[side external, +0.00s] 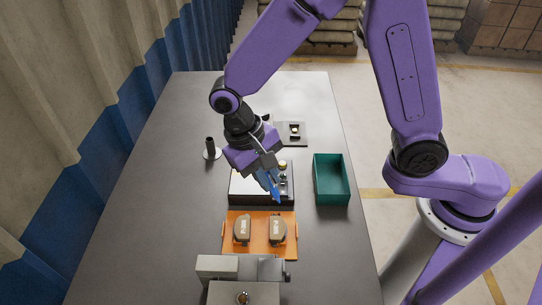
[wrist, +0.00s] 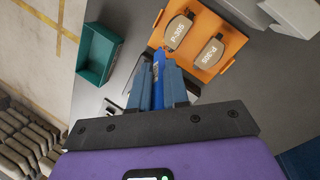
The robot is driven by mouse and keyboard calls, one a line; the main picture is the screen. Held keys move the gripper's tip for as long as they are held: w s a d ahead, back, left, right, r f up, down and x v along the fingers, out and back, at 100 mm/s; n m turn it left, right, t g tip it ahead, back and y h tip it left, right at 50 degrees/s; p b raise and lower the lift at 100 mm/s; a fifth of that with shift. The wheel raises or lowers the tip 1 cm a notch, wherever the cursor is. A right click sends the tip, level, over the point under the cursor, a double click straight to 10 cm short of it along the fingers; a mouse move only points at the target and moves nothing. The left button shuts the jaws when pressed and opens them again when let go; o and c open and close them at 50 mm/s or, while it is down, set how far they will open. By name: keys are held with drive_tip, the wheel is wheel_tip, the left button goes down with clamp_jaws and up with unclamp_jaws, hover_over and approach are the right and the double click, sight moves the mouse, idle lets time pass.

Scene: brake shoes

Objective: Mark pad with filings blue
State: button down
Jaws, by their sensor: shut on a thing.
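Two tan brake pads with printed lettering lie side by side on an orange tray (side external: 260,253): the left pad (side external: 242,229) and the right pad (side external: 278,230). The wrist view also shows both, one nearer the green bin (wrist: 179,30) and one farther from it (wrist: 210,53). No filings can be made out on either. My gripper (side external: 268,178) is shut on a blue marker (wrist: 158,64), which points down from the fingers. In the side view its blue tip (side external: 277,196) is above the dark-edged case, behind the orange tray and apart from the pads.
The dark-edged case (side external: 250,199) with a white top lies under my gripper. A green open bin (side external: 331,199) stands to the right. A black post on a white base (side external: 210,149) stands left. A grey metal fixture (side external: 217,267) is in front.

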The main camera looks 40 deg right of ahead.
wheel_tip(320, 180, down, 6)
idle(0.6)
drive_tip(key=shift+f, duration=0.55)
idle(1.3)
drive_tip(key=shift+s+a, duration=1.4)
idle(3.6)
